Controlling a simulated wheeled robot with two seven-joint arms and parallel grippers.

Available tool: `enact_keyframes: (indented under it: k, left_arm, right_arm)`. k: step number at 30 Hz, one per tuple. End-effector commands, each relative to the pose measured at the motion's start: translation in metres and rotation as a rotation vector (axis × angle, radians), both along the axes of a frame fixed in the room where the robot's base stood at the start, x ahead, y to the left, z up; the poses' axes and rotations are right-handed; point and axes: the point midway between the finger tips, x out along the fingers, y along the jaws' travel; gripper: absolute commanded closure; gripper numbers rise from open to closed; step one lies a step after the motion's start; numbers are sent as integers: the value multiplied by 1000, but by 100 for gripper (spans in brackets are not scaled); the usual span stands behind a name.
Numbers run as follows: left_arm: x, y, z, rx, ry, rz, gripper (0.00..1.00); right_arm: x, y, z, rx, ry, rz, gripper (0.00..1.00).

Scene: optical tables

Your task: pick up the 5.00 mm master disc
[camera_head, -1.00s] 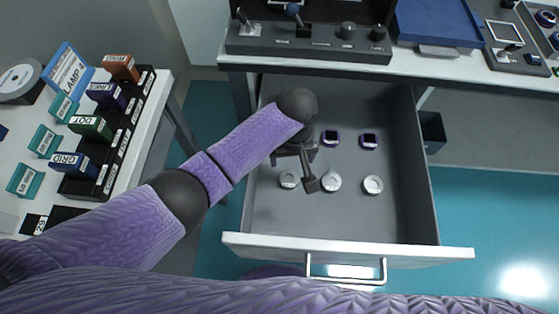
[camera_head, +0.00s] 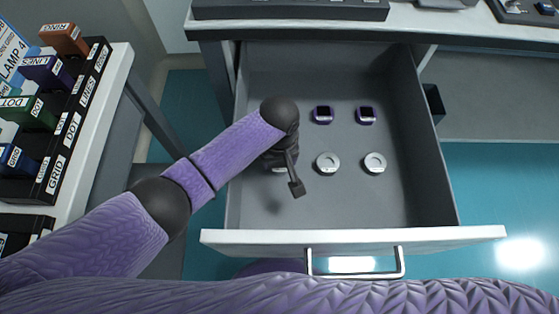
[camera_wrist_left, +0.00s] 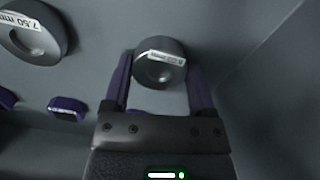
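The disc in the left wrist view (camera_wrist_left: 160,64) is a small grey cylinder. Its label is blurred but appears to read 5.00 mm. My left gripper (camera_wrist_left: 158,72) is open, with one purple finger on each side of this disc. I cannot tell whether the fingers touch it. In the head view my left gripper (camera_head: 281,160) is over the left disc (camera_head: 278,170) of the drawer's front row and hides most of it. A disc labelled 7.50 mm (camera_wrist_left: 34,32) sits beside it in the wrist view. My right gripper is not in view.
The open grey drawer (camera_head: 350,212) also holds a middle disc (camera_head: 327,163), a right disc (camera_head: 375,163) and two purple-rimmed pieces (camera_head: 322,115) behind them. The drawer's left wall is close to my gripper. A rack of labelled blocks (camera_head: 75,125) stands on the left table.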

Motion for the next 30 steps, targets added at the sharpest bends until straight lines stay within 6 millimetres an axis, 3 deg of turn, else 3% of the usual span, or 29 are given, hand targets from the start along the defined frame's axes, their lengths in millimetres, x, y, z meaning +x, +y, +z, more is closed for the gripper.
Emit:
enact_keyframes:
  k: [1,9,10,17,24,30]
  left_arm:
    - [0,0,0,0,0,0,40]
    - [0,0,0,0,1,0,97]
    - [0,0,0,0,1,0,100]
    - [0,0,4,-1,0,0,100]
    - [1,-1,70,-3,-6,0,100]
    - [0,-1,101,-2,-2,-1,100]
  right_arm:
    - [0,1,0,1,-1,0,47]
    - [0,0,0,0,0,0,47]
    - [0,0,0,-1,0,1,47]
    - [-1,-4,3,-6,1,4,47]
    - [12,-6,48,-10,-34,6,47]
    - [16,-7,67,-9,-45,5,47]
